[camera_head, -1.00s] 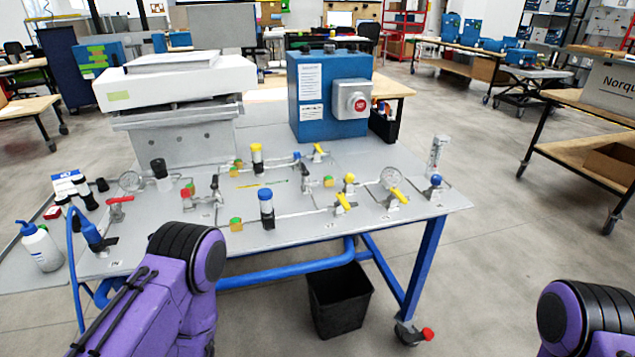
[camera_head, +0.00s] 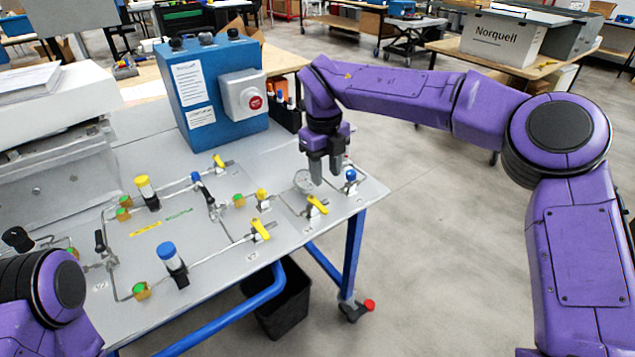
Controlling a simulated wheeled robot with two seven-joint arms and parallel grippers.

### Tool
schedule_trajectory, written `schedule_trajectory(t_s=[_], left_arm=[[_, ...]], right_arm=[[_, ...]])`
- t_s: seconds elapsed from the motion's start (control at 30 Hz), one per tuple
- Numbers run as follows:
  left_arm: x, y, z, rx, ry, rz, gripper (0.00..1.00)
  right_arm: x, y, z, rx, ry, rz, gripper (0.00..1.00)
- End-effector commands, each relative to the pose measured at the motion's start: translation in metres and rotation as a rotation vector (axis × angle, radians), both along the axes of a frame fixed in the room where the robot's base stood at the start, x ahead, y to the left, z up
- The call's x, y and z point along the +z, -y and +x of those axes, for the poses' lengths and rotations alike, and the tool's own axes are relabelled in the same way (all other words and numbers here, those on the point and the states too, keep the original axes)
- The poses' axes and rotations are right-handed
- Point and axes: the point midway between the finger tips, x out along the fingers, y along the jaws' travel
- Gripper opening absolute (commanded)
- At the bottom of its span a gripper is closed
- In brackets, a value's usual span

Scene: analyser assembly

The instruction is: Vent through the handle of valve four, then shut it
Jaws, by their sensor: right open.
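Several valves with yellow lever handles sit on the grey panel. One yellow handle (camera_head: 317,204) is at the panel's right, another yellow handle (camera_head: 260,229) lies to its left, and smaller yellow handles (camera_head: 262,194) and (camera_head: 218,161) are farther back. The number labels are too small to read, so I cannot tell which is valve four. My right gripper (camera_head: 326,173) points down with open, empty fingers, just behind the rightmost yellow handle and beside a blue knob (camera_head: 350,175). It appears apart from both. It partly covers the round gauge (camera_head: 304,181). My left gripper is out of view.
A blue box (camera_head: 200,110) with a red button (camera_head: 255,102) stands behind the valves, left of my right gripper. Blue- and yellow-capped cylinders (camera_head: 173,262) (camera_head: 147,192) rise from the panel. A black bin (camera_head: 280,305) stands under the table. The floor to the right is open.

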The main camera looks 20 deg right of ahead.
Motion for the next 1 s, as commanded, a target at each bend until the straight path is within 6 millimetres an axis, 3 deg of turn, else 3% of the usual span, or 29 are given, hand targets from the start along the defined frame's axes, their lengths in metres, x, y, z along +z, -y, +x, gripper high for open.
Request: schedule_trajectory(t_s=[0.07, 0.13, 0.4, 0.6, 0.93, 1.0], left_arm=[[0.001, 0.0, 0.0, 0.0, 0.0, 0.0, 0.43], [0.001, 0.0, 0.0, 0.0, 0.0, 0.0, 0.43], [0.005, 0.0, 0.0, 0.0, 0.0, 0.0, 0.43], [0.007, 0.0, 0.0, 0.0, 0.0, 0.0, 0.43], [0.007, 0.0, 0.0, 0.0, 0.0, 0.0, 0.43], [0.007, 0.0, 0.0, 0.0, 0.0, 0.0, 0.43]], right_arm=[[0.011, -0.005, 0.001, -0.015, -0.002, 0.046, 0.43], [0.004, -0.007, 0.001, -0.015, -0.005, 0.056, 0.43], [-0.056, -0.007, 0.001, -0.012, -0.008, 0.049, 0.43], [-0.086, -0.006, 0.001, -0.014, -0.005, 0.049, 0.43], [-0.093, -0.005, 0.0, -0.016, -0.004, 0.049, 0.43], [-0.093, -0.005, 0.0, -0.016, -0.004, 0.049, 0.2]])
